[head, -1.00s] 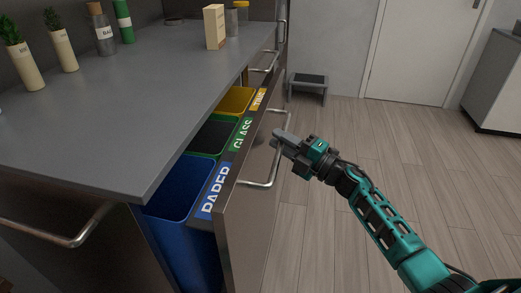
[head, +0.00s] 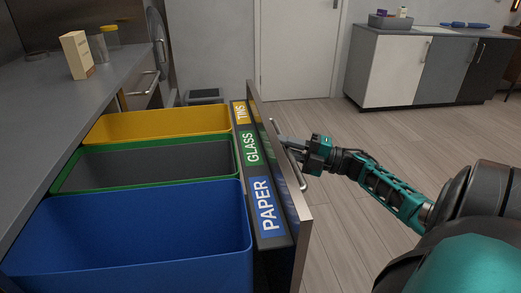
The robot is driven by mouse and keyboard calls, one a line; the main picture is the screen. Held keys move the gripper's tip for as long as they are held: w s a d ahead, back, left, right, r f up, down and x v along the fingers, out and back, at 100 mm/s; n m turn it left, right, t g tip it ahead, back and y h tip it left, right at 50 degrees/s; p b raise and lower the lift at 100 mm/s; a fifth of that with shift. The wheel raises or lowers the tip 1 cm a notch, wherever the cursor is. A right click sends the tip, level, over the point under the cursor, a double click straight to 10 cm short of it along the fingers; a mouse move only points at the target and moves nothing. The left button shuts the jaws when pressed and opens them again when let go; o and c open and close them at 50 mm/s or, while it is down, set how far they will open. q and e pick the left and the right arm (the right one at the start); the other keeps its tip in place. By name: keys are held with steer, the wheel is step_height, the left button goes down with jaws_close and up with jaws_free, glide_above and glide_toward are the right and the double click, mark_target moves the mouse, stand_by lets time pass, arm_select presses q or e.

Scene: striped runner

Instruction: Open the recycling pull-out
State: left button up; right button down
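The recycling pull-out stands far out from under the counter in the head view. Its front panel (head: 296,215) has a metal bar handle (head: 299,175) on its outer face. Inside are a blue bin (head: 130,235) labelled PAPER, a green-rimmed bin (head: 150,165) labelled GLASS and a yellow bin (head: 160,125) labelled TINS. My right gripper (head: 287,142) is at the handle, its fingers closed on the bar; the fingertips are partly hidden. My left gripper is not in view.
A grey counter (head: 75,103) with a cream box (head: 77,55) and jars runs along the left. A low step stool (head: 203,96) stands behind the pull-out. Cabinets (head: 420,70) stand at the back right. The wooden floor between is clear.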

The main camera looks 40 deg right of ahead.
steer(key=shift+s+d, duration=0.55)
steer(key=shift+d, duration=0.35)
steer(key=c, duration=1.1)
jaws_free()
steer(key=v, duration=1.3)
